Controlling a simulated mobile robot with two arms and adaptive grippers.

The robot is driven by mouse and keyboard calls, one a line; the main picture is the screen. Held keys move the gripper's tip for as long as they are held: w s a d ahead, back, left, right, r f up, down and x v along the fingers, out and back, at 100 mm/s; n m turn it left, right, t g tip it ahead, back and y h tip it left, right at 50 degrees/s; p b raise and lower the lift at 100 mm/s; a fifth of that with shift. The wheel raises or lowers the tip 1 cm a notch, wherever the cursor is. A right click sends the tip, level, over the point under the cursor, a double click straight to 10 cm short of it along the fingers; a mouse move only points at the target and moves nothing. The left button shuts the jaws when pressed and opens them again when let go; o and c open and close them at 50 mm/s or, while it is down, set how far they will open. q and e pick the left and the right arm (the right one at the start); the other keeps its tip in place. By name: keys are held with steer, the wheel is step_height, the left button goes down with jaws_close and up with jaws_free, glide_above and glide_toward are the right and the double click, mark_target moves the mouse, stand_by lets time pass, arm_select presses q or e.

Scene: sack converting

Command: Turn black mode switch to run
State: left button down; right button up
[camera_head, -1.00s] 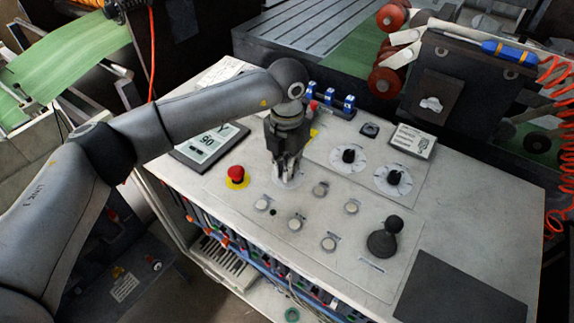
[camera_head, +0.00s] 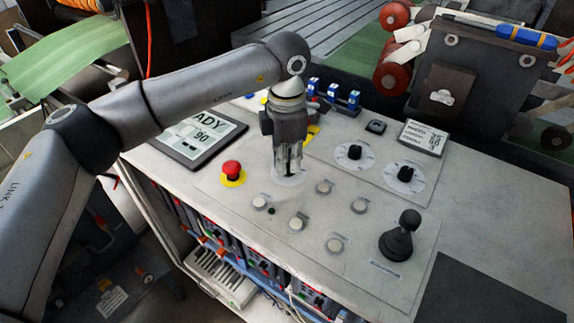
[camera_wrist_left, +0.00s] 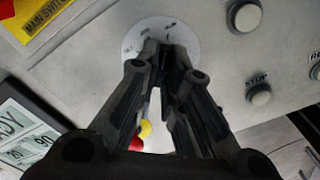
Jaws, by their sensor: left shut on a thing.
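The mode switch's round white dial plate (camera_wrist_left: 183,33) lies on the light console panel, with small printed marks around it. In the head view, part of the plate (camera_head: 290,179) shows below my left gripper (camera_head: 288,170). The gripper points down over the dial. In the left wrist view, its fingertips (camera_wrist_left: 161,52) are close together at the dial's middle, shut on the black switch knob. The fingers mostly hide the knob, so its pointing direction cannot be told. My right gripper is not in view.
A red emergency button (camera_head: 232,168) stands left of the dial, a display tablet (camera_head: 197,139) behind it. Several round push buttons (camera_head: 297,223) lie in front and right. Two other black knobs (camera_head: 354,152) and (camera_head: 405,174) and a black joystick (camera_head: 397,243) stand farther right.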

arm_select(q)
steer(key=shift+m, duration=0.6)
steer(key=c, duration=1.6)
jaws_free()
steer(key=shift+o, duration=0.2)
step_height(320, 180, up, 12)
